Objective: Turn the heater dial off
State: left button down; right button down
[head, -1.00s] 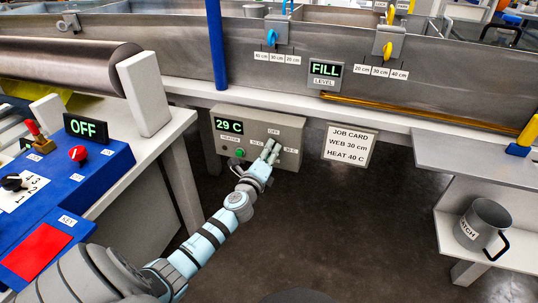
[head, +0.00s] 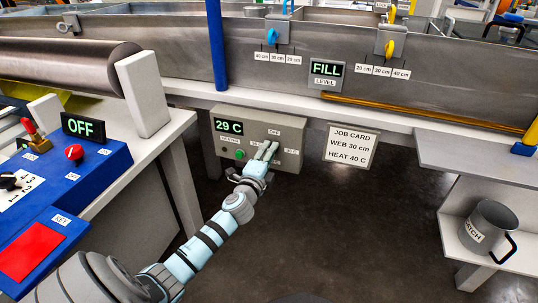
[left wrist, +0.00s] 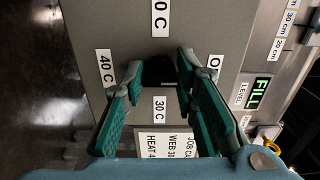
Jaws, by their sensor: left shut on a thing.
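The heater box (head: 225,152) is a grey panel under the long metal tank, with a lit display (head: 229,126) reading 29 C, a green button (head: 239,154) and an OFF label (head: 274,132). My left gripper (head: 265,152) is at the right part of its face. In the left wrist view, the black heater dial (left wrist: 158,72) sits between the fingertips of that gripper (left wrist: 160,76), which are shut on it. Labels 40 C, 30 C and a partly hidden one starting with O surround the dial. The pointer direction cannot be told. My right gripper is not in view.
A job card (head: 351,146) reading WEB 30 cm, HEAT 40 C hangs right of the box. A blue control console (head: 90,170) with a red button stands left. A grey mug (head: 489,228) stands on a shelf at right. The floor between is clear.

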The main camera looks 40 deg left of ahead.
pick_arm(q)
jog(key=shift+f, duration=0.1)
jog(key=c, duration=1.3)
grip_release()
jog(key=shift+s, duration=0.1)
jog(key=v, duration=1.2)
